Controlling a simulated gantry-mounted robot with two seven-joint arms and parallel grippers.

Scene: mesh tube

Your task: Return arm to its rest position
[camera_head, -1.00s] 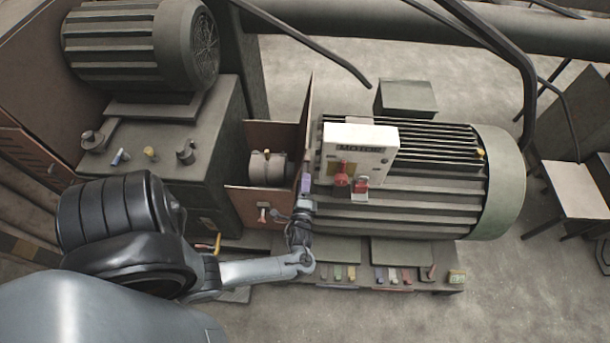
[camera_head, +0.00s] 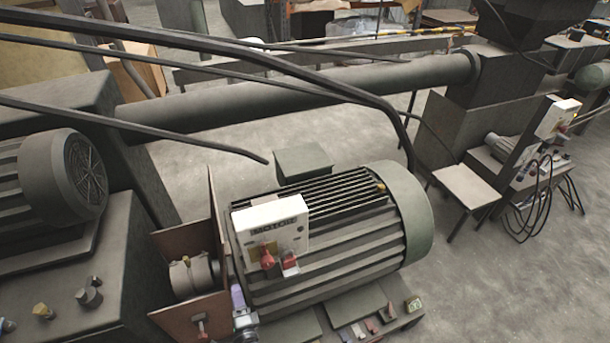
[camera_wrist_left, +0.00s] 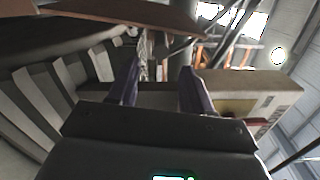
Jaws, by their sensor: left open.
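My left gripper (camera_head: 237,293) shows at the bottom of the head view, low and left of the white control box, beside the rust-brown plate. Only the gripper and a bit of wrist show; the rest of my left arm is out of frame. In the left wrist view its two purple fingers (camera_wrist_left: 160,70) stand apart with nothing held between them. The white control box (camera_head: 290,220) marked MOTOR, with two red switches, is on the side of the ribbed motor. The box also seems to show at the right of the wrist view (camera_wrist_left: 265,90). My right gripper is in neither view.
The large ribbed motor (camera_head: 345,270) fills the middle. The rust-brown plate (camera_head: 217,225) stands left of it, beside a second motor (camera_head: 65,180). Dark cables (camera_head: 330,83) and a thick pipe (camera_head: 300,90) cross above. Open floor (camera_head: 500,290) lies to the right.

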